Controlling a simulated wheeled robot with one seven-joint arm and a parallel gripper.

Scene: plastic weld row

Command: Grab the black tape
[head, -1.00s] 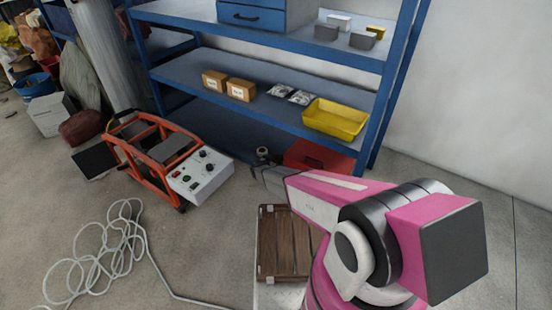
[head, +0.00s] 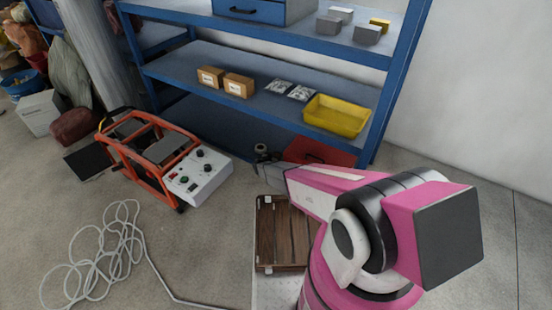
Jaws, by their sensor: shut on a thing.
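The black tape (head: 261,149) is a small dark roll with a pale centre, in the head view just in front of the blue shelf's lower level. My gripper (head: 256,164) is at the end of my pink and white arm, left of the red box. It is shut on the tape, which shows at the far side of its fingers. The fingers are small and dark here, and their exact contact with the roll is hard to make out.
A red box (head: 320,151) lies right beside my gripper. The blue shelf (head: 215,101) rises behind, with a yellow bin (head: 337,115) on it. An orange-framed machine (head: 150,150) stands left. A wooden crate (head: 282,235) sits below my arm. White cable (head: 95,255) lies on the floor.

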